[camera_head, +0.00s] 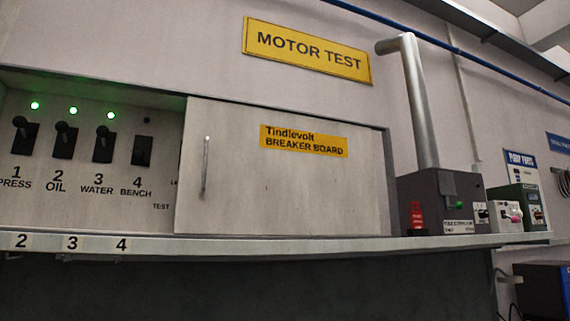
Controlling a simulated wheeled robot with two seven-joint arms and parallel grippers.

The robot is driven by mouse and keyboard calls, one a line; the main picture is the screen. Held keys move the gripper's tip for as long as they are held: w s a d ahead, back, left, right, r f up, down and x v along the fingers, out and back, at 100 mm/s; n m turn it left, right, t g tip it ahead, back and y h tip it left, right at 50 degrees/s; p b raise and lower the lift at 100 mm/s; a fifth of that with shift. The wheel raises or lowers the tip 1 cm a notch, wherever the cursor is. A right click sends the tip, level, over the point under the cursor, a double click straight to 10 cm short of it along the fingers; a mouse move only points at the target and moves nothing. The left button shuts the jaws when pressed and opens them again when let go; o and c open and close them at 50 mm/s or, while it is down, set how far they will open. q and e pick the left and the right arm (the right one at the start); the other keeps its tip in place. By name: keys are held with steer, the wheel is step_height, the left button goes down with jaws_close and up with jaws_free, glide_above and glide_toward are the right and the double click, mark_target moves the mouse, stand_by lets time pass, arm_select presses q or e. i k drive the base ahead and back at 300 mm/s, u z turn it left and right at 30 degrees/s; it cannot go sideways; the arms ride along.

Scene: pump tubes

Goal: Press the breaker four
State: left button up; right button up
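The breaker board (70,190) is set in a recess at the left, labelled PRESS, OIL, WATER and BENCH. Breaker four (142,151), labelled 4 BENCH, is a black switch. Its indicator (147,120) is dark, while green lights glow above breaker one (25,137), breaker two (64,140) and breaker three (103,144), whose levers are up. The lever of breaker four appears lower and is hard to make out. Neither of my grippers is in view.
A sliding door (280,185) with a vertical handle (205,165) covers the board's right part. A ledge (330,243) runs below, with number tags. A grey box (440,200) with a pipe (420,105) and a red object (417,216) stand at the right.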

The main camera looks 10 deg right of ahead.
mark_target(138, 155)
steer(key=u, duration=0.3)
steer(key=k, duration=0.7)
steer(key=u, duration=0.55)
steer(key=k, duration=0.65)
steer(key=z, duration=0.4)
steer(key=i, duration=0.55)
steer(key=z, duration=0.65)
steer(key=i, duration=1.1)
steer(key=u, duration=0.55)
